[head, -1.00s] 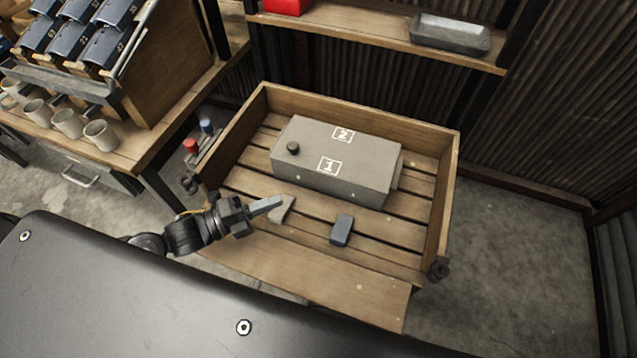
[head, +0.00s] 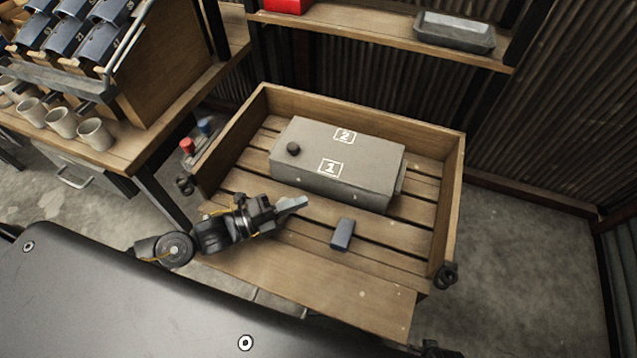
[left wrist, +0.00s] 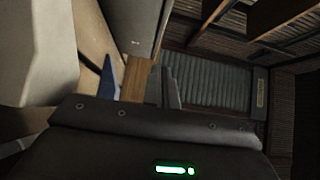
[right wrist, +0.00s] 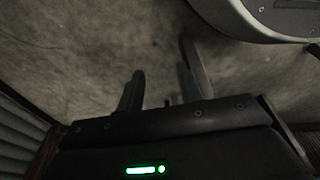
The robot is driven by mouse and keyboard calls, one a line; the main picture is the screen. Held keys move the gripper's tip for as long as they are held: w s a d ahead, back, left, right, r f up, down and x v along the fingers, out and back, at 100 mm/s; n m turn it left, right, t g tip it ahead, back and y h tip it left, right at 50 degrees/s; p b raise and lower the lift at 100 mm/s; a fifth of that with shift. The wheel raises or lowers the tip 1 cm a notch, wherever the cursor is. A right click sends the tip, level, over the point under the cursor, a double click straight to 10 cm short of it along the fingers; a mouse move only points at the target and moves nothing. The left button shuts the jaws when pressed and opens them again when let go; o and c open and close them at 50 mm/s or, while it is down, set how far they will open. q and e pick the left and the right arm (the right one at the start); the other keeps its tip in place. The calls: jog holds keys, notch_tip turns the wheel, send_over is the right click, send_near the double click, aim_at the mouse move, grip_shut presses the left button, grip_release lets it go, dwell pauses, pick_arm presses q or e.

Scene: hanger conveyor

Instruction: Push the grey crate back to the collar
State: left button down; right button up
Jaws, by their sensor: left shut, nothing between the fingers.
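The grey crate (head: 365,177) is a long closed box marked 1 and 2 with a dark knob on top. It sits on the slats inside the wooden collar (head: 453,200), with bare slats visible around it. My left gripper (head: 296,202) is shut and empty, low in front of the crate's near face and seemingly apart from it. My right gripper (right wrist: 162,80) is open and empty over bare floor in the right wrist view.
A small blue-grey block (head: 343,234) lies on the slats right of my left gripper. A bench with mugs (head: 95,134) and blue bins stands at the left. A shelf (head: 380,36) holds a grey tray (head: 455,31) behind. The floor at right is clear.

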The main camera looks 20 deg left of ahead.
aim_at(337, 164)
pick_arm(q)
jog(key=w+d, duration=0.2)
jog(key=w, duration=0.1)
jog(key=w+d, duration=0.1)
jog(key=w, duration=0.1)
jog(key=shift+d, duration=0.15)
jog(key=shift+w, duration=0.9)
pick_arm(e)
jog(key=shift+s+d+f, duration=0.2)
jog(key=shift+s+f, duration=0.3)
jog(key=shift+f, duration=0.2)
